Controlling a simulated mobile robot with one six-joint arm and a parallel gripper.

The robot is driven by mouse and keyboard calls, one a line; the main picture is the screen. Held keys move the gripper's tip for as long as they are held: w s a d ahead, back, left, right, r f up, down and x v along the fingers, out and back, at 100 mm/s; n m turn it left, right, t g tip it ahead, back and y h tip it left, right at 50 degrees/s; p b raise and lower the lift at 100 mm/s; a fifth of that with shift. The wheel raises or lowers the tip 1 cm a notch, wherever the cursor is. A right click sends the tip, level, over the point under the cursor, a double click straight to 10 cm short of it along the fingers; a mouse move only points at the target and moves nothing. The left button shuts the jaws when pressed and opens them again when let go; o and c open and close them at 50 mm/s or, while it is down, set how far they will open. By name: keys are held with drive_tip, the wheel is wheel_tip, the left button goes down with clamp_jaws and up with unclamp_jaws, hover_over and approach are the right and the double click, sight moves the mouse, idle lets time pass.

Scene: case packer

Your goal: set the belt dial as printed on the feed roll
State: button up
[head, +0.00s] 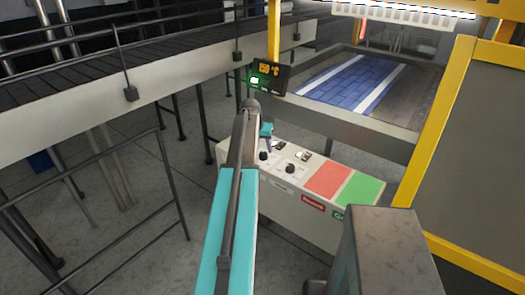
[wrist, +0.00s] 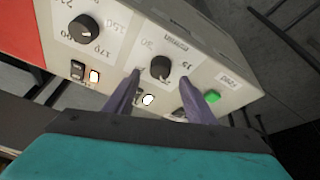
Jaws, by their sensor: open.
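In the wrist view, a black dial (wrist: 161,67) with a printed scale reading about 15 and 30 lies just beyond the fingertips. Its small label is unreadable, so I cannot confirm it is the belt dial. My gripper (wrist: 164,86) is open, its two grey-purple fingers pointing at the panel, one each side of the dial's lower part; contact is unclear. Another dial (wrist: 84,28), marked 150 and 170, sits to the left. In the head view, my gripper (head: 268,141) hangs over the panel's left end. I cannot make out the feed roll's print.
The control panel (head: 283,190) carries a red pad (head: 328,179) and a green pad (head: 361,190) on its right. A rocker switch (wrist: 77,70) and a green button (wrist: 212,97) are near the dials. A display (head: 270,77) reads 150 °C. A conveyor (head: 170,72) runs behind left.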

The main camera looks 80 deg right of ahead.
sight(263, 154)
drive_tip(key=shift+p+x, duration=0.65)
drive_tip(key=shift+x, duration=1.45)
drive_tip(key=c, duration=1)
drive_tip(key=shift+c, duration=0.2)
